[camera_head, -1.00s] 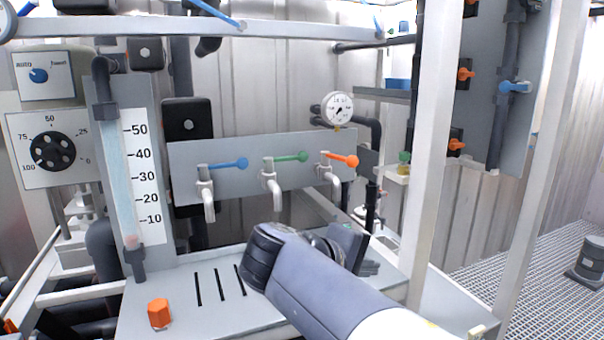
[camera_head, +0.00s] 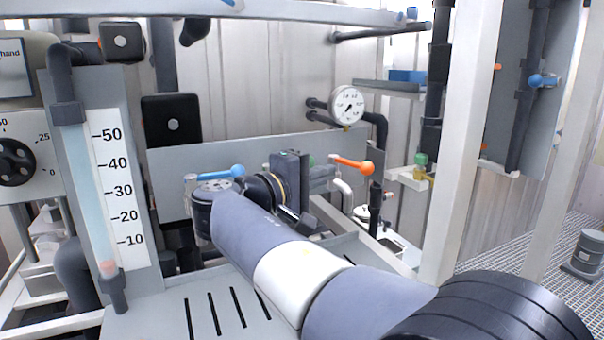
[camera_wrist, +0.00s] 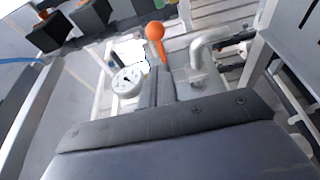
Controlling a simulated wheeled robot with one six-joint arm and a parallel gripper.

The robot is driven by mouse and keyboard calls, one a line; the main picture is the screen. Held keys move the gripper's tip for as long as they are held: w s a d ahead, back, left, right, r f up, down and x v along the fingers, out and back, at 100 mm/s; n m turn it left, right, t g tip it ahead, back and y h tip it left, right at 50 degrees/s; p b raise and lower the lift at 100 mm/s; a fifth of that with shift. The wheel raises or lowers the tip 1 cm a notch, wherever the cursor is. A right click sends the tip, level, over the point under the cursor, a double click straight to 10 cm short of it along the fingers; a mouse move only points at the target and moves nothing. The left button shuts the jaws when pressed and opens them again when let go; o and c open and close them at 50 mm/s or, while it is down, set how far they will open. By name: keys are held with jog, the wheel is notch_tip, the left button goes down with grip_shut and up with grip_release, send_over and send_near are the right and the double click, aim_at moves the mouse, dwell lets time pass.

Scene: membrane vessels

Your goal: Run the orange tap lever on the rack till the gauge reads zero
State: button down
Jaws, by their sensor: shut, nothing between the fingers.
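The orange tap lever (camera_head: 354,164) sticks out to the right from the rightmost tap on the grey rack panel (camera_head: 172,160), its ball end low. In the wrist view the orange lever (camera_wrist: 155,32) stands just beyond my fingertips. My gripper (camera_head: 326,178) is shut and empty, immediately left of the orange lever; I cannot tell whether it touches. The fingers (camera_wrist: 160,82) show close together in the wrist view. The round gauge (camera_head: 348,104) is above the lever; its needle is too small to read surely. The orange tap's spout (camera_head: 346,196) shows below.
The blue lever (camera_head: 220,173) is at left, its tap partly behind my arm. A white upright post (camera_head: 464,140) stands right of the taps. A scaled tube (camera_head: 90,190) stands at left.

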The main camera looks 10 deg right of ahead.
aim_at(352, 164)
jog(key=p+x, duration=0.1)
jog(key=x, duration=0.4)
jog(key=shift+w+d+p, duration=0.15)
jog(key=shift+d+p, duration=0.05)
jog(key=shift+p, duration=0.15)
